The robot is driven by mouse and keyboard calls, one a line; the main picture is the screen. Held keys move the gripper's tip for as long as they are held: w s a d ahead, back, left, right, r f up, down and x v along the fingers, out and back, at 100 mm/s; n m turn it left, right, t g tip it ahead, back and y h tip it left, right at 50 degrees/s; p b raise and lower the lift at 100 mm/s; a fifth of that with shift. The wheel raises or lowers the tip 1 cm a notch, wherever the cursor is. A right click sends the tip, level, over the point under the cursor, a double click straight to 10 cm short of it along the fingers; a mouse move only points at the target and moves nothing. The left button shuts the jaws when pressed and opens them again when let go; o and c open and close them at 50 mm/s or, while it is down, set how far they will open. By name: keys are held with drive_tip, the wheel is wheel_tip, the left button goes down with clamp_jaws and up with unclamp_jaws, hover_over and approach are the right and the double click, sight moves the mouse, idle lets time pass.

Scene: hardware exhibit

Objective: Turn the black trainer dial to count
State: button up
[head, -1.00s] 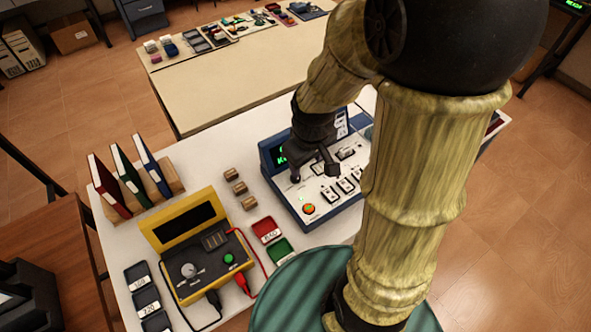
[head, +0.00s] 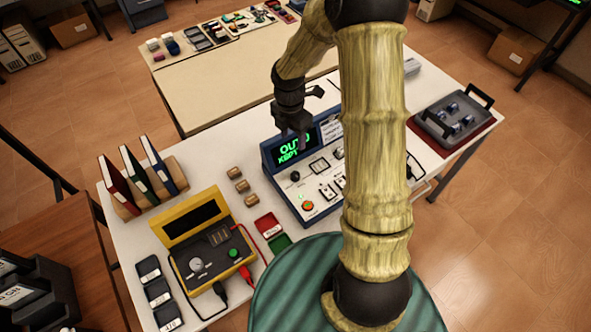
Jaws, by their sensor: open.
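The blue trainer (head: 268,160) stands on the white table, with a pale sloped control panel and a screen (head: 295,148) at its back. My gripper (head: 299,128) is open and empty, raised in front of the screen, apart from the dial. My arm hides the panel's right side.
Left of the trainer are small wooden blocks (head: 239,186), red and green trays (head: 268,226), and a yellow meter case (head: 183,272) with cables. Binders (head: 133,172) stand farther left. A grey tray (head: 452,122) lies at the right.

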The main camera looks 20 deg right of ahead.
sight(296, 174)
drive_tip(key=f+p, duration=0.1)
drive_tip(key=f, duration=0.4)
drive_tip(key=f+p, duration=0.1)
drive_tip(key=f, duration=0.5)
drive_tip(key=s+f+p, duration=0.1)
drive_tip(key=f, duration=0.5)
drive_tip(key=shift+d+f+p, duration=0.2)
drive_tip(key=shift+d+p, duration=0.05)
drive_tip(key=shift+p, duration=0.1)
drive_tip(key=shift+w, duration=0.1)
drive_tip(key=c, duration=1)
